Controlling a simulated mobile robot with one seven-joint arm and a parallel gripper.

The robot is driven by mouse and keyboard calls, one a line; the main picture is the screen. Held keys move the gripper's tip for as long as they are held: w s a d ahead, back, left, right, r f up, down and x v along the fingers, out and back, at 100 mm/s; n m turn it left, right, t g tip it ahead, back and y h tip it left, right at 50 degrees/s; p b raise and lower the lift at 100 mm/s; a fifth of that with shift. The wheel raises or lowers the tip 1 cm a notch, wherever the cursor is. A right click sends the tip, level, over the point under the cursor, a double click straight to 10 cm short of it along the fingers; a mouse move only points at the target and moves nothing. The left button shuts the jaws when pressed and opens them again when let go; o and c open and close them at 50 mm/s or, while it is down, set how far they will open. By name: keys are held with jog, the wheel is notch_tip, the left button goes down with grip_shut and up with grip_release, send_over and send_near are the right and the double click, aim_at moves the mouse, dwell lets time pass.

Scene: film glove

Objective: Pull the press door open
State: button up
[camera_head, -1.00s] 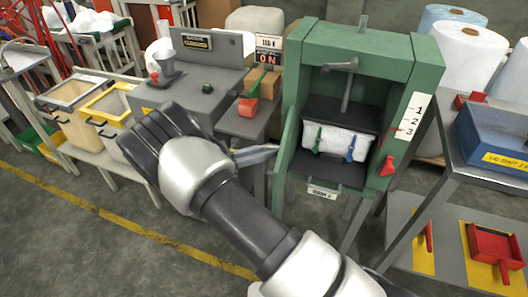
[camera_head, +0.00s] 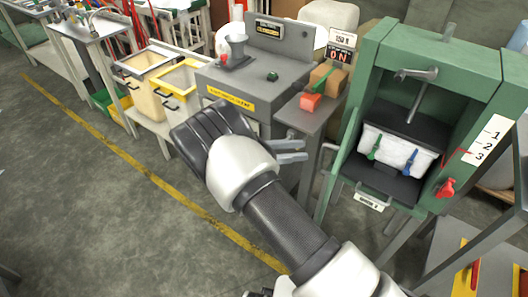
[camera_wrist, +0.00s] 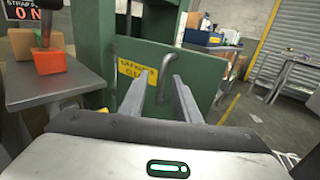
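The green press (camera_head: 484,60) stands at the right in the head view, its front open on a white wrapped bale (camera_head: 398,150) with green and blue straps. Its green door (camera_head: 343,150) stands swung out at the press's left side, seen nearly edge-on. In the wrist view the door's outer face (camera_wrist: 205,70) fills the middle, with a yellow label and a grey curved handle (camera_wrist: 165,78). My gripper (camera_head: 298,150) is open and empty, left of the door in the head view with a visible gap. The handle appears between its fingers in the wrist view, apparently beyond the tips.
A grey side table (camera_head: 300,117) with a red block and cardboard box stands left of the press, close to my gripper. A grey machine (camera_head: 262,75) and bins (camera_head: 185,82) stand farther left. A red lever (camera_head: 446,188) is on the press's right post. Floor at left is clear.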

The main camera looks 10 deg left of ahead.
jog(key=v, duration=0.9)
jog(key=shift+a, duration=0.4)
jog(key=shift+s, duration=0.1)
jog(key=s+d+r+m+g+y, duration=0.1)
jog(key=d+r+m+g+y, duration=0.2)
jog(key=d+r+m+y, duration=0.5)
jog(key=s+d+r+m+g+y, duration=0.1)
jog(key=d+r+m+g, duration=0.15)
jog(key=d+r, duration=0.7)
jog(key=s+d+r+m+t+y, duration=0.2)
jog(key=s+d+m+t+y, duration=0.25)
jog(key=s, duration=0.45)
jog(key=s+d+r+m+t+y, duration=0.1)
jog(key=s+d+m+y, duration=0.3)
jog(key=s+d+m, duration=0.3)
notch_tip(320, 180, up, 16)
jog(key=s+p, duration=0.1)
jog(key=p, duration=1.4)
jog(key=shift+a+p, duration=0.35)
jog(key=shift+a, duration=0.15)
